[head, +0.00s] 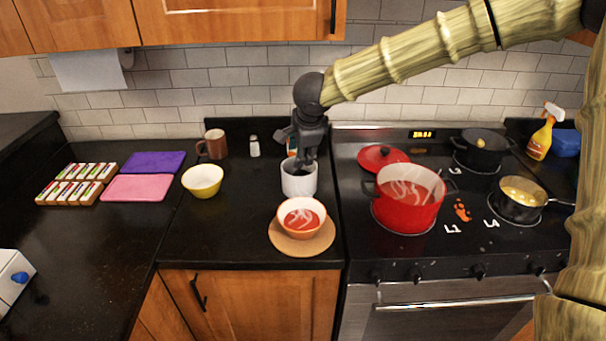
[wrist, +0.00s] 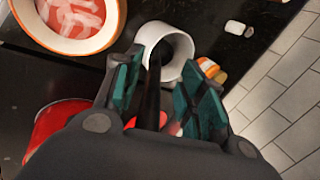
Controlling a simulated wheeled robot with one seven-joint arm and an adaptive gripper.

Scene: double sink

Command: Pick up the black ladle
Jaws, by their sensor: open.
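The black ladle (wrist: 151,100) shows in the wrist view as a dark, narrow shaft between my two fingers. It runs up to the mouth of a white crock (wrist: 163,45), which also stands on the counter in the head view (head: 299,184). My gripper (wrist: 160,72) is open, its teal-padded fingers apart on either side of the shaft. In the head view my gripper (head: 303,160) points down just above the crock. The ladle's bowl is hidden, and I cannot tell the ladle from my dark gripper in the head view.
An orange bowl of soup (head: 302,216) on a round board stands in front of the crock. A red pot (head: 408,198) is on the stove to the right. A yellow bowl (head: 203,181) and a brown mug (head: 213,144) stand left. A shaker (head: 254,147) is behind.

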